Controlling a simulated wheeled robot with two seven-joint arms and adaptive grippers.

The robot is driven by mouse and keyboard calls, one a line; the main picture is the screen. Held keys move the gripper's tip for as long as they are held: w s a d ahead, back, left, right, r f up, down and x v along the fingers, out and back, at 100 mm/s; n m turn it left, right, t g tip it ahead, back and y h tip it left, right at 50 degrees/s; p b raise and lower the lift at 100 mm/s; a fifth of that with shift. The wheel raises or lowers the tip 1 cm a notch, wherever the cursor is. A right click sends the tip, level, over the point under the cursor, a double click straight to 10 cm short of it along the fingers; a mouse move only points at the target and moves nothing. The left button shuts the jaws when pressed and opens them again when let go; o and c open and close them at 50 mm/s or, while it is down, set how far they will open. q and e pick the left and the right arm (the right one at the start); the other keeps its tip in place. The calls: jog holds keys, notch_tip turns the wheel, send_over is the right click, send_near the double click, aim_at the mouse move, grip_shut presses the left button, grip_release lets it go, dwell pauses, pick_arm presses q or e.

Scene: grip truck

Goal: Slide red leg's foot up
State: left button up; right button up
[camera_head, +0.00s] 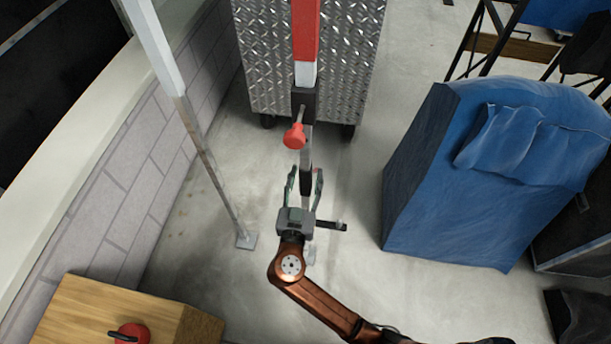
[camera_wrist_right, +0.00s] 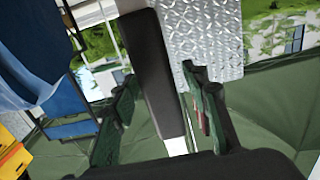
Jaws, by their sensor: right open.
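The red leg (camera_head: 305,30) stands in the middle of the head view. Below its red part come a pale section, a black clamp (camera_head: 303,103) with a red knob (camera_head: 294,137), and a thin silver tube (camera_head: 306,150) with a black sleeve (camera_head: 306,184). A small grey foot (camera_head: 309,256) shows on the floor, partly hidden behind my right gripper. My right gripper (camera_head: 305,178) is open, with one finger on each side of the sleeve. In the right wrist view, the black sleeve (camera_wrist_right: 152,75) passes between its fingers (camera_wrist_right: 165,110); contact is unclear. My left gripper is out of view.
A metal tread-plate cart (camera_head: 350,60) stands behind the leg. Another white and grey leg (camera_head: 205,150) and a block wall (camera_head: 130,170) are at left. A blue covered object (camera_head: 480,190) is at right. A wooden box (camera_head: 110,315) is at lower left.

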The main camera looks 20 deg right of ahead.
jog(key=shift+c, duration=0.4)
grip_shut()
